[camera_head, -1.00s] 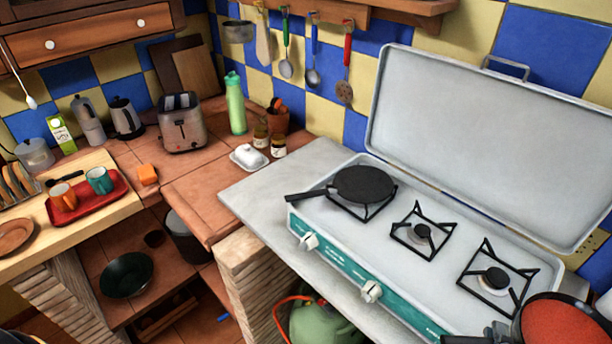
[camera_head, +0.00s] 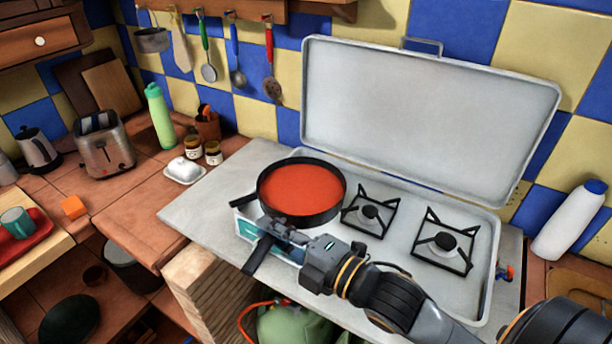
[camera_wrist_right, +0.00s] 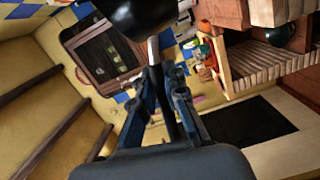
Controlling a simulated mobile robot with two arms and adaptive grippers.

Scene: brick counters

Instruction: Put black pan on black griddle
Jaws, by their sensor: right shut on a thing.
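The black pan (camera_head: 300,190), with a red inside, is over the left burner of the stove. My right gripper (camera_head: 283,234) is shut on the pan's handle, whose end sticks out toward the front left. In the right wrist view the pan's dark underside (camera_wrist_right: 138,14) is at the top, and the handle runs between my fingers (camera_wrist_right: 168,98). The black griddle is mostly hidden beneath the pan; its handle (camera_head: 242,201) shows at the left. I cannot tell whether the pan touches it. My left gripper is not in view.
The stove (camera_head: 400,269) has two bare burners, in the middle (camera_head: 370,213) and at the right (camera_head: 446,241). Its raised lid (camera_head: 430,115) stands behind. A butter dish (camera_head: 184,171) and two jars are left of it. A white bottle (camera_head: 570,220) stands at the right.

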